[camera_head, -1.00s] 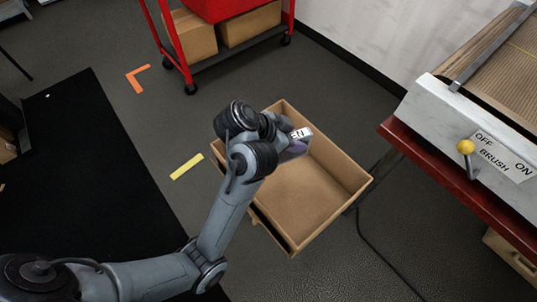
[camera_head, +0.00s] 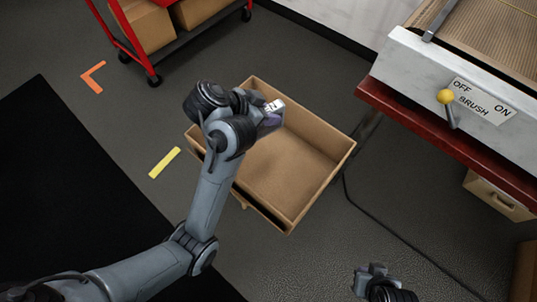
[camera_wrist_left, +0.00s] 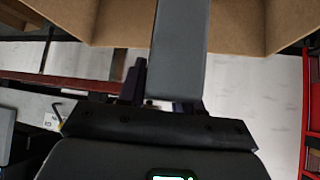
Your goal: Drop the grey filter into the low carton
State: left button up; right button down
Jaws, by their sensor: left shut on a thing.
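The low carton (camera_head: 318,178) is an open brown box on the floor, in the middle of the head view. My left gripper (camera_head: 270,122) is over its back left part. In the left wrist view the left gripper (camera_wrist_left: 160,98) is shut on the grey filter (camera_wrist_left: 180,45), a flat grey block extending away from the jaws. Brown carton walls (camera_wrist_left: 110,22) show beyond it. In the head view the filter cannot be made out behind the wrist. Part of my right arm's end (camera_head: 380,284) shows at the bottom edge; its jaws are unclear.
A machine with an OFF/ON BRUSH label and yellow-knobbed lever (camera_head: 446,98) stands on a red bench (camera_head: 430,125) at right. A red cart (camera_head: 118,28) with boxes stands back left. A black mat (camera_head: 70,190) lies at left. A cable runs over the floor right of the carton.

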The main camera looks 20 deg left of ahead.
pick_arm(q)
jog(key=shift+f, duration=0.1)
jog(key=o, duration=1.2)
jog(key=p+v, duration=0.5)
jog(key=v, duration=0.4)
jog(key=shift+p+v, duration=0.5)
jog(key=shift+v, duration=0.4)
jog(key=shift+s, duration=0.1)
